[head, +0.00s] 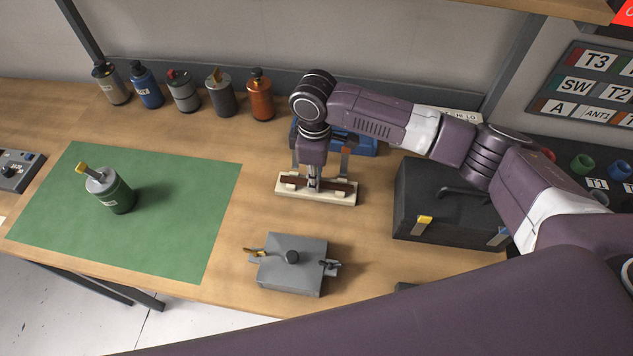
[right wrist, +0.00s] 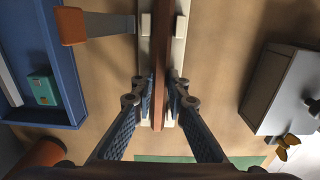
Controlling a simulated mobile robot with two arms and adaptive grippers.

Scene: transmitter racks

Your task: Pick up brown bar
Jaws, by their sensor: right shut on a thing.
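The brown bar (head: 337,187) lies along a cream holder (head: 332,200) on the wooden bench, in the middle of the head view. My right gripper (head: 314,184) points down over it, shut on the bar near its middle. In the right wrist view, the brown bar (right wrist: 161,50) runs lengthwise between the two fingers (right wrist: 160,92), with the cream holder (right wrist: 180,45) beneath and on both sides. The bar appears still at the holder; whether it is lifted clear cannot be told. My left gripper is not in view.
A blue tray (head: 362,145) stands behind the holder and a black case (head: 440,215) to its right. A grey box (head: 290,270) sits in front. A green mat (head: 170,225) with a canister (head: 113,195) lies left. Several canisters line the back.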

